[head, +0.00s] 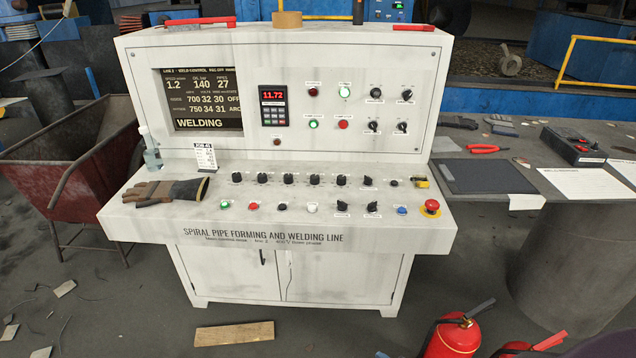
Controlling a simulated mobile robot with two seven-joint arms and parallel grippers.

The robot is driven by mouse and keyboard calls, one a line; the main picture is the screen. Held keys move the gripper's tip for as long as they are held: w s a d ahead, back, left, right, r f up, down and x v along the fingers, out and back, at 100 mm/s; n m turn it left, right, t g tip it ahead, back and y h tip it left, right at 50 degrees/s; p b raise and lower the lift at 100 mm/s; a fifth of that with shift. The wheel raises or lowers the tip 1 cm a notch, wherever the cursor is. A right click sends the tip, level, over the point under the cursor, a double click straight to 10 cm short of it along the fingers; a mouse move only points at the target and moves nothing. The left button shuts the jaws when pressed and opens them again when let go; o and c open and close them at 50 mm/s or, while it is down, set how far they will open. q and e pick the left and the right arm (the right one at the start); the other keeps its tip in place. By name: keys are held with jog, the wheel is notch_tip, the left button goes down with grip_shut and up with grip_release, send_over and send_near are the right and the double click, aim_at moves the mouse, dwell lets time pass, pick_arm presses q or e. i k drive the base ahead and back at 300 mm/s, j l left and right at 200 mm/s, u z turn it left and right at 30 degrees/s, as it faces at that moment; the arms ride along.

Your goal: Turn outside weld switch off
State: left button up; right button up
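A white control console (300,222) stands in the middle of the head view. Its screen (203,99) reads "WELDING"; the upper weld row ends in "OFF" and the lower one in "ARC". Black rotary switches sit on the upright panel, among them a lower pair, left (373,127) and right (403,127). Two more black switches, left (342,206) and right (373,207), sit at the front of the sloping desk. Their labels are too small to read, so I cannot tell which is the outside weld switch. Neither gripper is in view.
A work glove (166,191), bottle (151,150) and card (204,157) are on the desk's left. A red emergency button (432,207) is at its right. A rusty cart (70,160) stands left, a table (590,190) right, fire extinguishers (455,335) and a plank (234,334) in front.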

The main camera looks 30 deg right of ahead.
aim_at(372, 207)
jog(key=z, duration=1.25)
